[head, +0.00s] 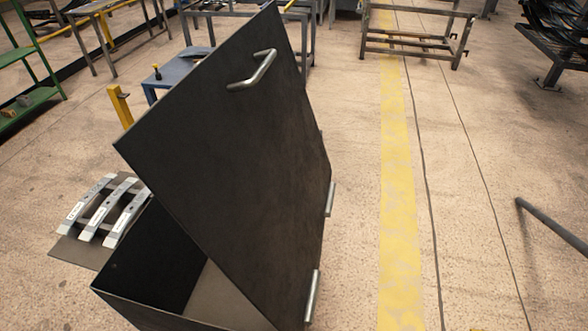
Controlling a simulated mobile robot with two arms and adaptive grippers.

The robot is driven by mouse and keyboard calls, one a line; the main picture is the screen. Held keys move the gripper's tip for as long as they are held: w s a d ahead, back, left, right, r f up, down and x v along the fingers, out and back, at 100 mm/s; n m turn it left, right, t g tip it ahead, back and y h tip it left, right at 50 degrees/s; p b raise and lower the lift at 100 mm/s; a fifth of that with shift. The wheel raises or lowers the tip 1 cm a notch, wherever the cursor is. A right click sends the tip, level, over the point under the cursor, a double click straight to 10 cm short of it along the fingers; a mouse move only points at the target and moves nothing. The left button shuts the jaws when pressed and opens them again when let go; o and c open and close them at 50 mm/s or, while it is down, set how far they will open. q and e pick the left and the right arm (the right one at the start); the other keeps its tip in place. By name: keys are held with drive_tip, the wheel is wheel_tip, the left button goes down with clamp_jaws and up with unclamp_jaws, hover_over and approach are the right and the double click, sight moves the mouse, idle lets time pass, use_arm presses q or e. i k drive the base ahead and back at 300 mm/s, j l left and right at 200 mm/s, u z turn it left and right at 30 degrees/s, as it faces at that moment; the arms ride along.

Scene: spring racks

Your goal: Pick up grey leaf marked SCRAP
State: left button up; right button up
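Three grey, slightly arched leaves lie side by side at the left: a left one (88,203), a middle one (107,209) and a right one (126,218). Each carries pale labels with dark print too small to read, so I cannot tell which is marked SCRAP. They rest on a dark flat plate (70,248) next to the open box. Neither of my grippers is in view.
A dark metal box (150,260) stands at the front with its large lid (225,150) raised, blocking much of the middle. A blue-grey table (185,68) and yellow post (120,106) stand behind. A grey bar (550,222) is at right. Floor around the yellow stripe (398,190) is clear.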

sight(87, 234)
drive_tip(key=l+u, duration=0.1)
drive_tip(key=u, duration=1.25)
drive_tip(key=i+j+z, duration=0.2)
drive_tip(key=z, duration=0.25)
drive_tip(key=i+j+z, duration=0.1)
drive_tip(key=j+z, duration=0.2)
drive_tip(key=z, duration=0.2)
drive_tip(key=i+j+z, duration=0.1)
drive_tip(key=j+z, duration=0.35)
drive_tip(key=l, duration=0.15)
